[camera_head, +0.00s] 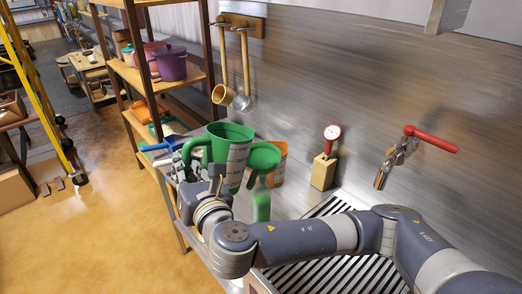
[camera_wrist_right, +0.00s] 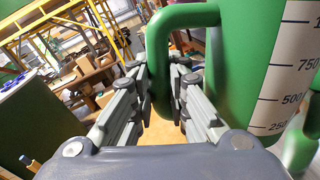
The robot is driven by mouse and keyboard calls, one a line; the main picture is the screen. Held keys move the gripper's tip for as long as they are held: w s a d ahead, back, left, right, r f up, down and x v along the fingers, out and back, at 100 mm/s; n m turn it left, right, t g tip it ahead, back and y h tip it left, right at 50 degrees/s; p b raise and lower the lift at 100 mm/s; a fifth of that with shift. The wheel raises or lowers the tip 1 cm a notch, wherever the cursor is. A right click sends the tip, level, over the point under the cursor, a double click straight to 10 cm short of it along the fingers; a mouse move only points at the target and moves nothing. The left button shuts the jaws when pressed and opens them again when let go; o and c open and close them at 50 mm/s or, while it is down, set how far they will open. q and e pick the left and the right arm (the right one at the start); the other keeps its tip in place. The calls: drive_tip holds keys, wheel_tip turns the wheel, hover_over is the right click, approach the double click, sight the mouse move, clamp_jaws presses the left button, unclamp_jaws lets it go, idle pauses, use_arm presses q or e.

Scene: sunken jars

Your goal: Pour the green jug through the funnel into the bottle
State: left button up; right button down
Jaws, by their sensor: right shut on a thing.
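The green jug (camera_head: 216,133) with a white measuring scale is upright, left of the funnel. My right gripper (camera_head: 187,168) is shut on its handle. In the right wrist view, the fingers (camera_wrist_right: 163,85) sit on both sides of the handle, and the jug wall (camera_wrist_right: 240,60) is close on the right. The green funnel (camera_head: 263,159) stands in the mouth of a green-looking bottle (camera_head: 262,206), just right of the jug. My right arm hides the bottle's base. I cannot tell whether the jug touches the funnel. My left gripper is not in view.
An orange container (camera_head: 280,165) stands behind the funnel. A gauge on a wooden block (camera_head: 323,173) and a red-handled tap (camera_head: 395,160) are to the right, above a slotted drain (camera_head: 340,208). A shelf rack (camera_head: 185,85) with pots stands at the back left.

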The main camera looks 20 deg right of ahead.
drive_tip(key=shift+w, duration=0.1)
wheel_tip(320, 180, up, 2)
drive_tip(key=n+p, duration=0.2)
drive_tip(key=p, duration=0.1)
drive_tip(key=shift+r+n, duration=0.1)
drive_tip(key=shift+n, duration=0.2)
drive_tip(key=shift+n+t, duration=0.3)
drive_tip(key=shift+n, duration=0.1)
drive_tip(key=shift+f, duration=0.2)
idle(1.2)
